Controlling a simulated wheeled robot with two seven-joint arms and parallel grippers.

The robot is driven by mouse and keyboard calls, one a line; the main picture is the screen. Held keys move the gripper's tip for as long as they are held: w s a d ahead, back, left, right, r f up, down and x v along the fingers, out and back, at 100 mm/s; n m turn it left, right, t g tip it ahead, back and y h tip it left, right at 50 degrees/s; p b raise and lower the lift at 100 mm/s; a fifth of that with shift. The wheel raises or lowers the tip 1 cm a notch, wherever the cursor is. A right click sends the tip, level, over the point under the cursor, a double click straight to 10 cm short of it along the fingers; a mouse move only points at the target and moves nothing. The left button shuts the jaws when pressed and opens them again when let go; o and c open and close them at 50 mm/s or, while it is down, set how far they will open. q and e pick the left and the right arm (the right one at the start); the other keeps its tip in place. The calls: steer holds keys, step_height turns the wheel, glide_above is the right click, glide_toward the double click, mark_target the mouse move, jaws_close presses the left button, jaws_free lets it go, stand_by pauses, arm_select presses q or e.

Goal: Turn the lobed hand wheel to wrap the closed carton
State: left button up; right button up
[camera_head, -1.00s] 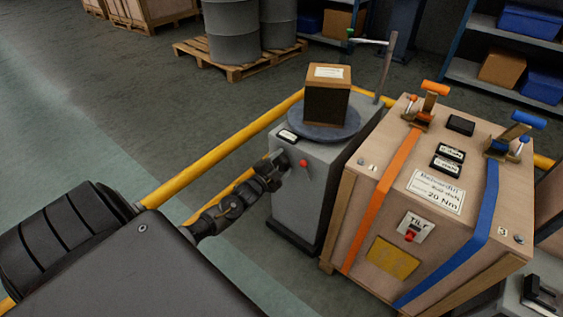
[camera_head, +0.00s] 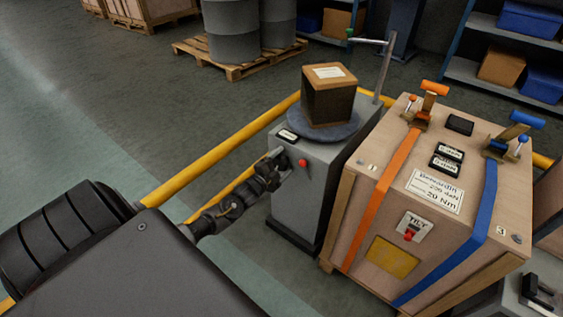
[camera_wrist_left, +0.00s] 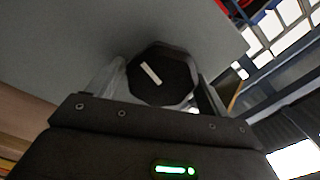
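The closed brown carton (camera_head: 329,96) with a white label on top stands upright on a round dark turntable (camera_head: 343,132) on a grey pedestal machine (camera_head: 310,165). My left gripper (camera_head: 279,162) is at the pedestal's left side, low beneath the top. In the left wrist view, the dark lobed hand wheel (camera_wrist_left: 160,76) with a white bar mark sits between the two fingers (camera_wrist_left: 162,92), which appear closed on its sides. In the head view the gripper mostly hides the wheel. My right gripper is not in view.
A large strapped crate (camera_head: 430,190) stands close to the pedestal's right. A thin post with a horizontal arm (camera_head: 385,65) rises behind the turntable. A yellow rail (camera_head: 220,150) runs behind the left arm. Drums on a pallet (camera_head: 240,68) stand farther back. Floor at left is clear.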

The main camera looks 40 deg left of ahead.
mark_target(279, 165)
arm_select(q)
steer(key=shift+o, duration=0.6)
steer(key=shift+s, duration=0.1)
steer(key=shift+s, duration=0.3)
steer(key=s+p, duration=0.1)
steer(key=s, duration=0.9)
steer(key=shift+p, duration=0.35)
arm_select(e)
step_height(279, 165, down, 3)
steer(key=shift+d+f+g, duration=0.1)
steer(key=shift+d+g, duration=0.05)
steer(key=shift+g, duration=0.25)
arm_select(q)
steer(key=shift+d, duration=0.1)
